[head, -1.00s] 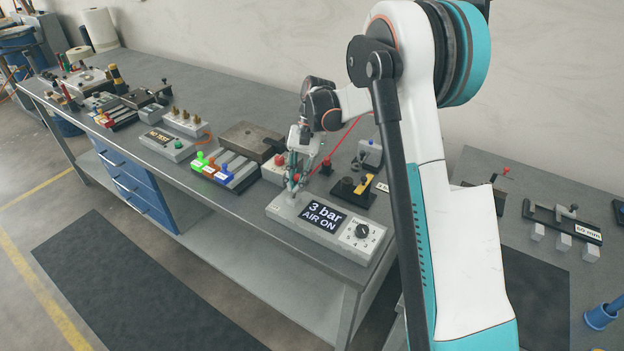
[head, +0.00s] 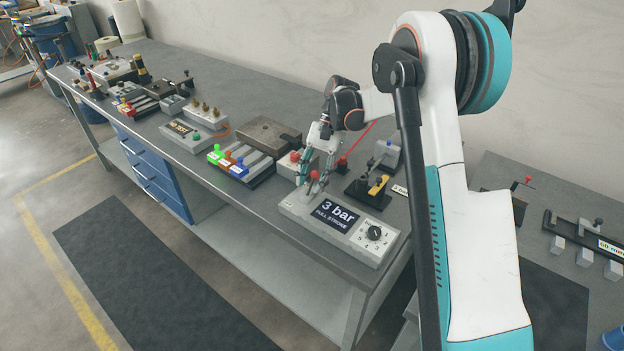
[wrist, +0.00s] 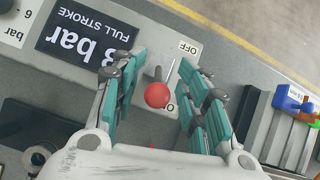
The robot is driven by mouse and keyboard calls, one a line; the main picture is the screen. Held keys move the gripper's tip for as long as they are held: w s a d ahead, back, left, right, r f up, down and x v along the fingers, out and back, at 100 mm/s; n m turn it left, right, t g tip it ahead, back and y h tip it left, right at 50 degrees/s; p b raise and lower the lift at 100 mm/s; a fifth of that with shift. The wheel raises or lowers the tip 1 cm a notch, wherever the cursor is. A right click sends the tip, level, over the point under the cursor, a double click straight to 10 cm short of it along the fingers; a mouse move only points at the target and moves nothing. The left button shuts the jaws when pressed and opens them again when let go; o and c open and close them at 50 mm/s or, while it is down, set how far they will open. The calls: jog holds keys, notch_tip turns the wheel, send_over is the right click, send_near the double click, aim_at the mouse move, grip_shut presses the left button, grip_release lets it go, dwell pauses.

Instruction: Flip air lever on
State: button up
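The air lever (wrist: 157,93) has a red ball knob and a short grey shaft on the light grey air box (wrist: 212,25). In the wrist view its knob lies near a partly hidden label starting with "O", away from the OFF label (wrist: 188,46). The box's dark display (head: 336,214) reads "3 bar FULL STROKE". My gripper (wrist: 154,66) is open, with its teal fingers on both sides of the lever and visible gaps to the knob. In the head view my gripper (head: 307,178) is low at the box's left end, partly covering the lever.
A dial (head: 375,233) is on the box's right end. Close behind are a black fixture with a yellow part (head: 377,186) and red-knobbed devices. Coloured levers (head: 236,163) on a block stand to the left. The bench front edge is close to the box.

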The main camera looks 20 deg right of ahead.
aim_at(313, 173)
jog(key=shift+r, duration=0.1)
jog(key=v, duration=0.7)
jog(key=shift+r, duration=0.2)
jog(key=s+a+r+n+t+h, duration=0.25)
jog(key=s+r+t, duration=0.25)
jog(key=s+r, duration=0.6)
jog(key=s+d+f+n+t+h, duration=0.1)
jog(key=s+n+t, duration=0.1)
jog(key=s, duration=0.7)
jog(key=s+d+f+n+t+h, duration=0.1)
jog(key=s+f+n+t, duration=0.1)
jog(key=s, duration=0.7)
jog(key=n+t, duration=0.1)
jog(key=t, duration=0.1)
jog(key=shift+s+f+t+h, duration=0.2)
jog(key=shift+s+t+h, duration=0.15)
jog(key=shift+s+t, duration=0.05)
